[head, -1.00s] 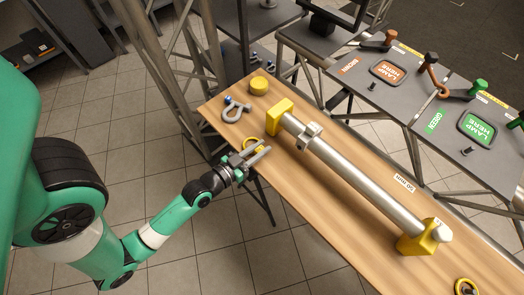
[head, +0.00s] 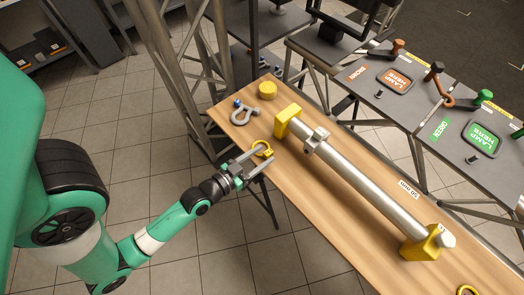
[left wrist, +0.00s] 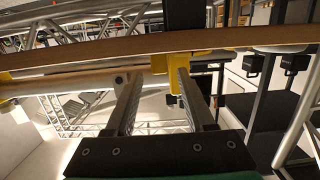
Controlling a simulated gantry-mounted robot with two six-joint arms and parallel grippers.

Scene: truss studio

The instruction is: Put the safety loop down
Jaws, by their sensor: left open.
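My right gripper is not in view.
A metal pipe (head: 365,184) with a clamp (head: 316,140) rests in two yellow stands (head: 288,121) along the bench. A shackle (head: 244,114) and a yellow puck (head: 267,90) lie at the far left end. Another yellow ring (head: 467,291) is at the bottom right.

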